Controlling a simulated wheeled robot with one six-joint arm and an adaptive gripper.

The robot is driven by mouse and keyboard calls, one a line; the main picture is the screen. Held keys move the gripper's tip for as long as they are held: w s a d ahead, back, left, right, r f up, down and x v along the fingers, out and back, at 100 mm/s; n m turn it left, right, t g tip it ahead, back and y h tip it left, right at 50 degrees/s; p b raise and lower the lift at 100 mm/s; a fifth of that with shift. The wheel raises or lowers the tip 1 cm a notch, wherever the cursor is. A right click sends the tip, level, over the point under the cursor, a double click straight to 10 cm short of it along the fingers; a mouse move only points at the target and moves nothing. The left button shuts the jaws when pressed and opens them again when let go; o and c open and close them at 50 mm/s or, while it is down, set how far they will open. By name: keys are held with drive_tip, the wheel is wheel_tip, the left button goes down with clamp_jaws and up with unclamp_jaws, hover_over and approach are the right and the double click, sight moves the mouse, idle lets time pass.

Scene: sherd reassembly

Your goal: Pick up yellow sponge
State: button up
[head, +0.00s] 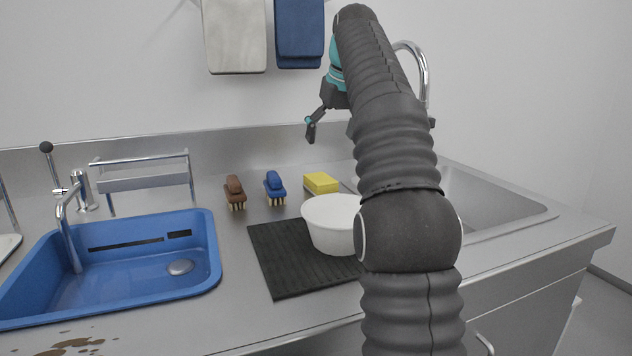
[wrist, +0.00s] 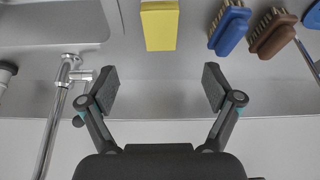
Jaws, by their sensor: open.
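The yellow sponge (head: 321,183) lies on the steel counter behind the white bowl in the head view. In the wrist view the sponge (wrist: 159,26) is at the top centre, beyond the fingertips and between their lines. My gripper (wrist: 159,88) is open and empty, with a wide gap between its two dark pads. In the head view my gripper (head: 312,128) hangs above the counter, higher than the sponge and apart from it; part of it is hidden behind my arm.
A blue brush (head: 274,184) and a brown brush (head: 235,190) stand left of the sponge. The white bowl (head: 333,224) sits on a black ribbed mat (head: 285,272) in front. A blue basin (head: 130,270) is at left. A steel sink (head: 490,200) and tap (head: 424,72) are at right.

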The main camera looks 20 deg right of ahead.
drive_tip(key=b, duration=0.2)
hover_over(321, 178)
drive_tip(key=s, duration=0.2)
wheel_tip(321, 178, down, 6)
drive_tip(key=shift+s+f, duration=0.15)
drive_tip(key=shift+f, duration=0.1)
drive_tip(key=shift+b+x, duration=0.75)
drive_tip(key=shift+x, duration=2.35)
drive_tip(key=shift+d, duration=0.1)
drive_tip(key=shift+r, duration=0.1)
drive_tip(key=c, duration=1.1)
